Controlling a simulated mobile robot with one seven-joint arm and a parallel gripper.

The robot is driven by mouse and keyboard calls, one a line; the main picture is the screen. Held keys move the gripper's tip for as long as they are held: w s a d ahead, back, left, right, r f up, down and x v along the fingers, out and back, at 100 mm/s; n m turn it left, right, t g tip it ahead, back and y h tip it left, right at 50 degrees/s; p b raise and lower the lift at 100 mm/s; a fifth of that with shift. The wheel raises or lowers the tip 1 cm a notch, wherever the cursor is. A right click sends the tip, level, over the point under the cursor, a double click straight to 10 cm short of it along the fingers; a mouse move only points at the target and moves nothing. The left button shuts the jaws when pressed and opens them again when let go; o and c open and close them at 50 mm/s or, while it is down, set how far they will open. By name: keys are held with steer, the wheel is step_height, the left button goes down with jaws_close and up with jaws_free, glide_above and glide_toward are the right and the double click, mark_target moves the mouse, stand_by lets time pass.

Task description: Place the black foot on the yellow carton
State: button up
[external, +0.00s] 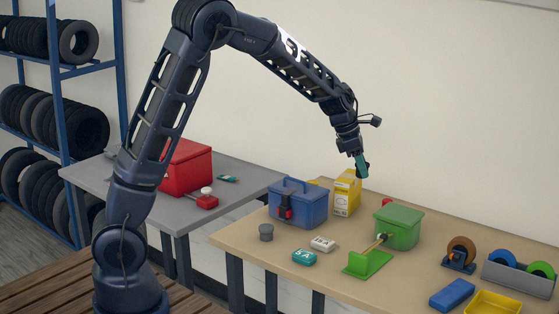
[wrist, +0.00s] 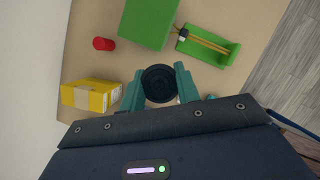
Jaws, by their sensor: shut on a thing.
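My gripper (wrist: 159,88), with teal fingers, is shut on the black foot (wrist: 159,82), a round black disc seen between the fingertips in the wrist view. In the external view my gripper (external: 363,168) is raised above the tan table, and the black foot (external: 364,173) shows small and dark at its tip.
A green box (external: 398,228) and a green tray (external: 367,263) with sticks stand in front of the carton. A blue toolbox (external: 298,203) is left of it. A red cylinder (wrist: 103,44) stands near the green box. Tape rolls (external: 511,257) are at the right.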

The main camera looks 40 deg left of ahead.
steer(key=w+a+r+n, duration=0.1)
steer(key=w+a+r, duration=0.6)
steer(key=w, duration=0.4)
step_height(320, 180, up, 3)
steer(key=n, duration=0.1)
glide_above(353, 176)
steer(key=a, duration=0.1)
steer(key=shift+t+y, duration=0.3)
steer(key=f, duration=1.9)
steer(key=shift+s+a+f, duration=0.1)
steer(key=shift+s+f, duration=0.1)
steer(key=shift+s, duration=0.2)
steer(key=shift+f, duration=0.1)
steer(key=o, duration=1)
steer(key=shift+c, duration=0.2)
